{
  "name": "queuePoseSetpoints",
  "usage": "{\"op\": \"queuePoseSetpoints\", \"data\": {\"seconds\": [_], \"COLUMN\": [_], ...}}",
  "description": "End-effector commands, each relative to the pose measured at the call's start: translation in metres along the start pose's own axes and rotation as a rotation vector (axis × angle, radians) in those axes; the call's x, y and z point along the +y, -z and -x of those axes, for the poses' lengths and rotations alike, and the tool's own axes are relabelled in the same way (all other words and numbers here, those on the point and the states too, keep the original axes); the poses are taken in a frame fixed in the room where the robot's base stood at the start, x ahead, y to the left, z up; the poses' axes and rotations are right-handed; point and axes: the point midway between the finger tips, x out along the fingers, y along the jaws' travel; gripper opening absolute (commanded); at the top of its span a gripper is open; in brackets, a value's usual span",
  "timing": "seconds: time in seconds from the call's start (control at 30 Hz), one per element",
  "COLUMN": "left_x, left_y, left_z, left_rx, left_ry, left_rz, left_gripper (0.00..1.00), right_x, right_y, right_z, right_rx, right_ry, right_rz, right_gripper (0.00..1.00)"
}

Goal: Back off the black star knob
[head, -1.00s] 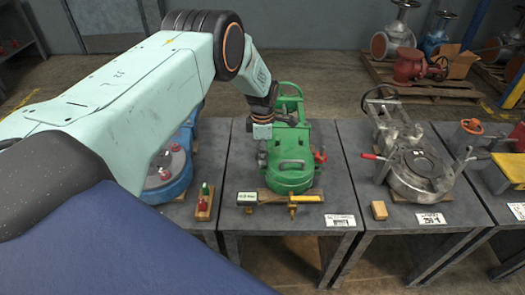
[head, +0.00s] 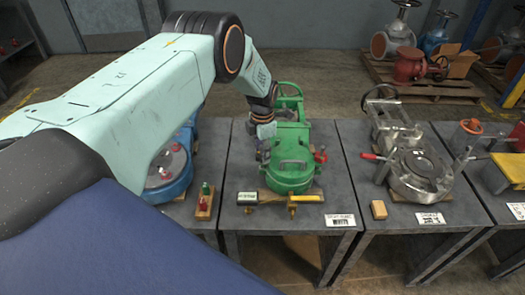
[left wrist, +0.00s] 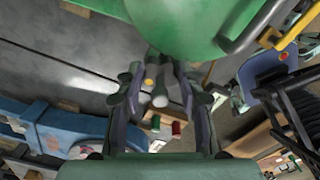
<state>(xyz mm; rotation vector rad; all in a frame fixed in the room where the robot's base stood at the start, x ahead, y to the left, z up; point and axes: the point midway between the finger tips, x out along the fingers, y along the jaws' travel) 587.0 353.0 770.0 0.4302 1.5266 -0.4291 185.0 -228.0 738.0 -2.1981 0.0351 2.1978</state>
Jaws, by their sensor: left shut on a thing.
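The black star knob (left wrist: 158,76) appears in the left wrist view as a dark grey lobed shape with a small orange spot, beside the green housing (left wrist: 185,25). My left gripper (left wrist: 160,92) has its fingers on both sides of the knob and is shut on it. In the head view my left gripper (head: 263,153) is at the left side of the green housing (head: 291,172), and the knob is too small and covered to make out. My right gripper is in neither view.
A yellow-handled tool (head: 292,199) lies in front of the housing. A wooden block with red and green pegs (head: 204,202) is left of it. A blue housing (head: 168,175) stands on the left table, a metal one (head: 420,172) on the right.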

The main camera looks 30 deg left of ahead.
Motion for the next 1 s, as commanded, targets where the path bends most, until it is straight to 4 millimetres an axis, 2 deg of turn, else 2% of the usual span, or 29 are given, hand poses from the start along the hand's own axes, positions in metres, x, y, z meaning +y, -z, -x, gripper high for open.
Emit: {"op": "queuePoseSetpoints", "data": {"seconds": [0.23, 0.27, 0.53, 0.83, 1.0], "left_x": [-0.001, -0.001, -0.001, 0.000, 0.001], "left_y": [0.002, 0.002, 0.001, 0.000, -0.001], "left_z": [-0.002, -0.002, -0.001, 0.001, 0.018], "left_rx": [0.005, 0.005, 0.003, 0.001, -0.001], "left_ry": [0.004, 0.004, 0.002, 0.001, 0.000], "left_rz": [0.000, -0.001, -0.001, -0.001, 0.000], "left_gripper": [0.06, 0.38, 0.60, 0.60, 0.60], "right_x": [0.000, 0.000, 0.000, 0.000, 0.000], "right_y": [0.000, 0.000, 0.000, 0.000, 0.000], "right_z": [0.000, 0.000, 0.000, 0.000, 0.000], "right_rx": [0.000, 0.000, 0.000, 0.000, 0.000], "right_ry": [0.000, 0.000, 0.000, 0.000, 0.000], "right_rz": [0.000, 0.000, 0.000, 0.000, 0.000], "right_gripper": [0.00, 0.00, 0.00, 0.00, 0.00]}}
